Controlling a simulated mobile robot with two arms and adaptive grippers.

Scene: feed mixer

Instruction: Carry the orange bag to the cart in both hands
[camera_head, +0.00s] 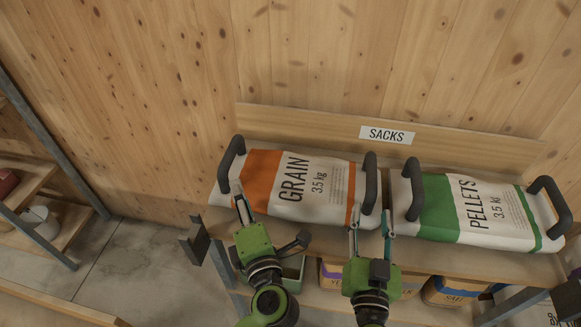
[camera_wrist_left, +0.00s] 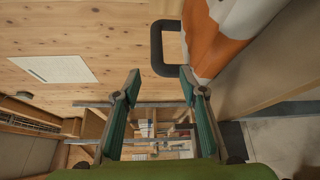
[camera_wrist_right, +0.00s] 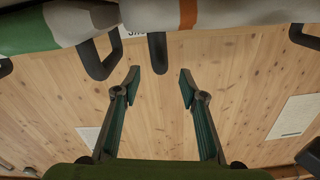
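The orange bag (camera_head: 300,184), white with an orange band and "GRAIN" printed on it, lies on a wooden shelf. It has a black left handle (camera_head: 231,163) and a black right handle (camera_head: 369,184). My left gripper (camera_head: 242,208) is open near the left handle. In the left wrist view that handle (camera_wrist_left: 156,52) stands just beyond the open fingertips (camera_wrist_left: 160,80). My right gripper (camera_head: 371,222) is open in front of the right handle. In the right wrist view that handle (camera_wrist_right: 157,58) is beyond the fingertips (camera_wrist_right: 160,78), not held. I cannot make out a cart.
A green pellets bag (camera_head: 478,211) with black handles lies close on the right; its left handle (camera_head: 413,190) is near my right gripper. The shelf (camera_head: 411,256) has more bags beneath. A wooden wall with a "SACKS" sign (camera_head: 387,134) stands behind. Floor (camera_head: 140,262) shows at left.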

